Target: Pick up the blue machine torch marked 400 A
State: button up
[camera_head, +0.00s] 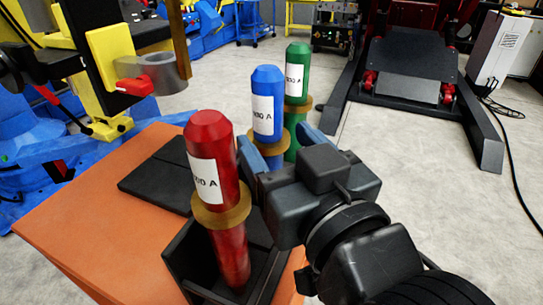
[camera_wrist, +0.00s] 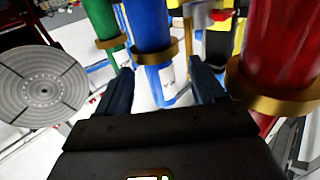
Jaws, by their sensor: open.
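The blue torch (camera_head: 267,105) stands upright in the middle of the head view, with a white label and a brass collar. The first digit of its label is not clear to me. My gripper (camera_head: 281,146) is open, with one blue finger on each side of the blue torch, near its collar. In the wrist view the blue torch (camera_wrist: 150,25) lies in line with the gap between my open fingers (camera_wrist: 162,85). I cannot tell whether it is fully between them.
A red torch (camera_head: 211,130) stands in a black holder (camera_head: 186,262), close to my gripper's left. A green torch (camera_head: 297,72) stands just behind the blue one. The orange table (camera_head: 75,225) carries dark plates (camera_head: 160,172). A yellow clamp arm (camera_head: 108,55) is at left.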

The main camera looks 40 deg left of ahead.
aim_at(274, 135)
jog(key=shift+p+x, duration=0.6)
jog(key=shift+x, duration=1.7)
jog(key=shift+w, duration=0.15)
jog(key=shift+c, duration=0.5)
grip_shut()
